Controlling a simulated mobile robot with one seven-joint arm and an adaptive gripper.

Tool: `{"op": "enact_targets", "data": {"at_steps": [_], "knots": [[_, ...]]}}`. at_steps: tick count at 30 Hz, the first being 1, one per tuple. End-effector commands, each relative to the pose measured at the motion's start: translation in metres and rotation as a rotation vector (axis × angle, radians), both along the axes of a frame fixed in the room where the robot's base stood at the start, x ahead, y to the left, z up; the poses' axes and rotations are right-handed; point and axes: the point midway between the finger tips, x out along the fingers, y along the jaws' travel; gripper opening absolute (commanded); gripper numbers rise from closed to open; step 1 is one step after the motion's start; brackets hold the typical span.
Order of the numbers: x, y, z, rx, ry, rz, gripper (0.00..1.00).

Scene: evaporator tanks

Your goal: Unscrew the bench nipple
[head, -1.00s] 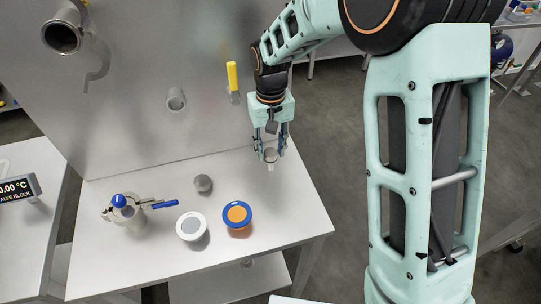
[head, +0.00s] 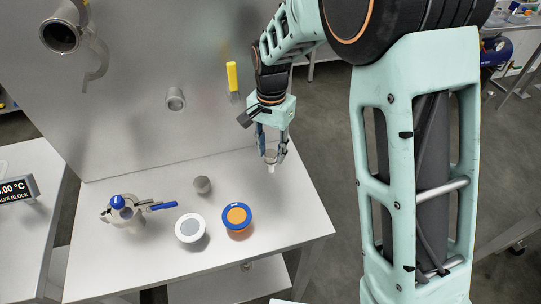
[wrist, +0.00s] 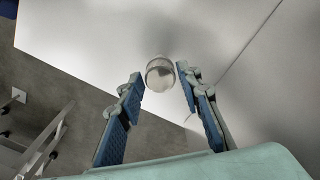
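A small, round, clear-and-grey piece, which I take for the bench nipple (head: 270,167), shows just below my fingertips over the right part of the bench. In the wrist view its round end (wrist: 160,75) lies between the two blue-padded fingertips. My gripper (head: 272,150) points down around it, one finger on each side. The fingers come very close to its edges. I cannot tell if they touch it, and its lower end is not clear against the pale bench.
On the bench (head: 280,225) stand a grey knob-like piece (head: 202,184), a white-rimmed cup (head: 191,229), a blue-rimmed orange cup (head: 237,217) and a blue-capped metal fitting (head: 122,209). A stub (head: 175,98) and yellow handle (head: 232,76) are on the upright panel (head: 140,120).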

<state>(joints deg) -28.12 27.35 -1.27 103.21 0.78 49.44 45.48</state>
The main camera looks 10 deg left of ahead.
Motion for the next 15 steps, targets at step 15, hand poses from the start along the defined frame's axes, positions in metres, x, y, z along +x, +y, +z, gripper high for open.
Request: {"op": "enact_targets", "data": {"at_steps": [15], "knots": [[-0.0002, -0.0003, -0.0003, -0.001, 0.000, 0.005, 0.00]]}}
